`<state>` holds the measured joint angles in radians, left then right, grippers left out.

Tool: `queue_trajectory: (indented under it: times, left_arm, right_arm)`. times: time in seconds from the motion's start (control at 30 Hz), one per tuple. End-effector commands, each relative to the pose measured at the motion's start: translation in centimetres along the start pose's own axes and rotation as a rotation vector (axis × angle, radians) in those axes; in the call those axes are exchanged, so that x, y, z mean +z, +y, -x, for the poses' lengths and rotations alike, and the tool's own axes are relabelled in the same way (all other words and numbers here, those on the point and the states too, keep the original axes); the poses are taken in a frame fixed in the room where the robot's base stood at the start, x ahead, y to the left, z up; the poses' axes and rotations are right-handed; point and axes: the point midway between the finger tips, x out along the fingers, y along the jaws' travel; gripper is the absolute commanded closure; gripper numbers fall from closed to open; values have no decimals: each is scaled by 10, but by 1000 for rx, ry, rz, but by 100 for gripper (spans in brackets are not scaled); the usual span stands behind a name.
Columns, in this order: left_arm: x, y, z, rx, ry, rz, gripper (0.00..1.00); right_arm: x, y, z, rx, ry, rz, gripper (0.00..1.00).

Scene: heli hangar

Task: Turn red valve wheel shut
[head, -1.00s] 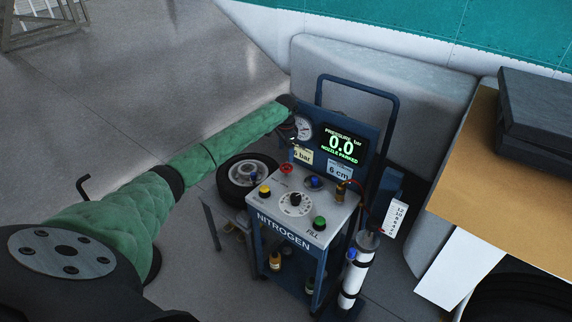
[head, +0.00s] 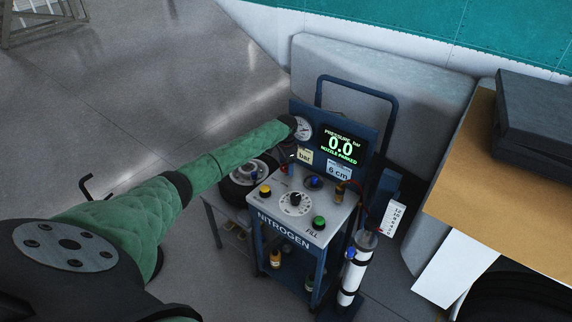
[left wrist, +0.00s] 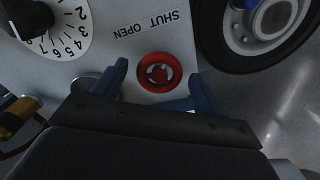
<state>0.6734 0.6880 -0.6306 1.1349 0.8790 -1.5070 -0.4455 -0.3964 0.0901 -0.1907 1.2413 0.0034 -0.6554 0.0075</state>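The red valve wheel (left wrist: 155,72) is a small round ring with an open, spoked middle, set on the grey panel of the nitrogen cart (head: 290,245). In the left wrist view it lies between the blue fingertips of my left gripper (left wrist: 160,74), which is open, with a gap on each side. A "SHUT OPEN" label (left wrist: 145,24) is beside the wheel. My right gripper is not in view.
The display (head: 343,147) reads 0.0, "nozzle parked". A small wheel and tyre (head: 236,190) lies left of the cart.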

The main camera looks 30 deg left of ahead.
Motion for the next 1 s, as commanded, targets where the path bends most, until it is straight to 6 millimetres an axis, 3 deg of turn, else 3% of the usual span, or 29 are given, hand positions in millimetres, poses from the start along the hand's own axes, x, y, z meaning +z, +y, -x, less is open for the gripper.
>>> queue_trajectory:
  times: [0.03, 0.2, 0.9, 0.93, 1.0]
  left_arm:
    - [0, 0, 0, 0, 0, 0, 39]
    - [0, 0, 0, 0, 0, 0, 72]
    - [0, -1, 0, 0, 0, -132, 72]
    - [0, -1, 0, 0, 0, -132, 43]
    - [0, -1, 0, 0, 0, -132, 29]
  right_arm:
    - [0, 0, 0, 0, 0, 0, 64]
    - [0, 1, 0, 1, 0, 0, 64]
    - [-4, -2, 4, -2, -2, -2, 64]
    - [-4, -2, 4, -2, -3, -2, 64]
    - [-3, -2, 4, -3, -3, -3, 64]
